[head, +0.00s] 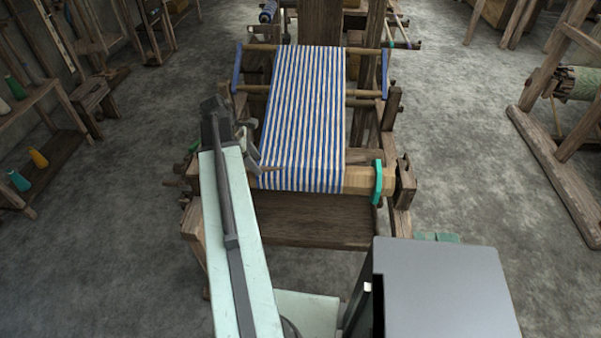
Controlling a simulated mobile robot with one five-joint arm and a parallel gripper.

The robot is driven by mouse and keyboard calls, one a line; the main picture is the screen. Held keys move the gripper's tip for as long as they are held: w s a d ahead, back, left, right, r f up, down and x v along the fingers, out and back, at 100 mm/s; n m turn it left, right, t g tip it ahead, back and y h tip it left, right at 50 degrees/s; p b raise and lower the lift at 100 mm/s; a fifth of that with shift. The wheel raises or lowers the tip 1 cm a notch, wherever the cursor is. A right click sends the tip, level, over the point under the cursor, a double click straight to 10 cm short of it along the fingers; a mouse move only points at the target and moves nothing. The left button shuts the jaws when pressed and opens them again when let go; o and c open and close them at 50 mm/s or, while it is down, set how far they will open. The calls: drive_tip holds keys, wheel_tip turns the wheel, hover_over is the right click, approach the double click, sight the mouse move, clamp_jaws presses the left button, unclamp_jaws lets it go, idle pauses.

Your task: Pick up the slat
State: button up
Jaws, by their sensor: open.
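The striped blue and white cloth (305,120) is stretched along the wooden loom and wraps over the front roller (358,180). My gripper (261,160) is at the cloth's left edge, close to the front roller, with its jaws open; my arm hides part of it. A thin brown piece (270,169) shows by the gripper, over the cloth's edge; I cannot tell whether it is the slat or a finger. Two wooden bars, a far one (262,47) and a nearer one (362,93), cross the loom farther back. No other slat stands out clearly.
A teal ring (377,182) sits on the roller's right end, beside a wooden post (405,182). A wooden front beam (315,222) lies below the cloth. Shelves with spools (38,158) stand at left, another loom frame (560,130) at right. Floor between is clear.

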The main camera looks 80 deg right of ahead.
drive_tip(key=shift+s+f, duration=0.15)
drive_tip(key=shift+f, duration=0.2)
clamp_jaws()
drive_tip(key=shift+r, duration=0.1)
